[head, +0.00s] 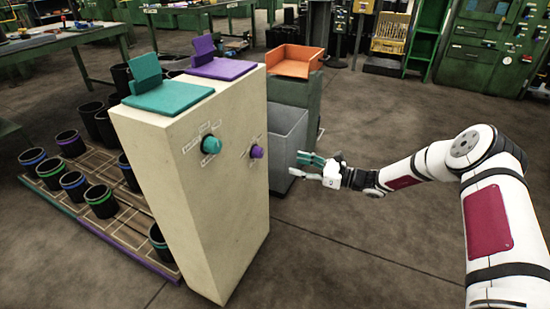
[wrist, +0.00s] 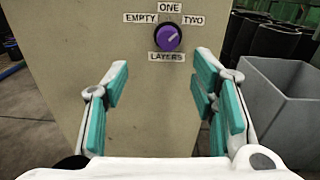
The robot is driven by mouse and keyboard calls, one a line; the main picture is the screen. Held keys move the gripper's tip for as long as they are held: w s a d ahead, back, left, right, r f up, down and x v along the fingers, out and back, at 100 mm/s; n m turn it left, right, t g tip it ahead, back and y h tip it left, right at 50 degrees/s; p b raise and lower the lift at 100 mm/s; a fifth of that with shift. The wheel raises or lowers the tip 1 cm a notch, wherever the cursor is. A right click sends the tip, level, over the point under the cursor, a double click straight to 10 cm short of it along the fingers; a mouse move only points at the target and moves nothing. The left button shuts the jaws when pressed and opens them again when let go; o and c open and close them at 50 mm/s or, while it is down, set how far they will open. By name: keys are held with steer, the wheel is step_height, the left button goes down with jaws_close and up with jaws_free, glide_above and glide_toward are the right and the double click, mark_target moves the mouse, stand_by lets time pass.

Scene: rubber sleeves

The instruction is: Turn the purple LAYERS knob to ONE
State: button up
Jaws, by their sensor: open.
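The purple LAYERS knob (head: 257,152) sits on the side face of a cream cabinet (head: 190,190). In the wrist view the knob (wrist: 167,39) has labels EMPTY at its left, ONE above, TWO at its right and LAYERS below. Its pale pointer mark leans to the upper right, between ONE and TWO. My gripper (head: 305,167) is open and empty, to the right of the knob and apart from it. In the wrist view my gripper (wrist: 160,78) has its teal-padded fingers spread wide, with the knob beyond and slightly above the space between them.
Teal (head: 168,97) and purple (head: 223,67) trays sit on top. A grey bin (head: 287,140) stands behind the cabinet, close to my gripper. Black sleeves with coloured bands (head: 72,180) stand at left. Floor in front is clear.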

mark_target(262, 154)
steer(key=shift+m+t, duration=0.3)
steer(key=b+x, duration=0.1)
steer(key=x, duration=0.3)
steer(key=b+x, duration=0.1)
steer(key=x, duration=0.4)
steer(key=w+f+b+x, duration=0.1)
steer(key=x, duration=0.3)
steer(key=shift+b, duration=0.35)
steer(key=shift+c, duration=0.4)
steer(key=c, duration=1.1)
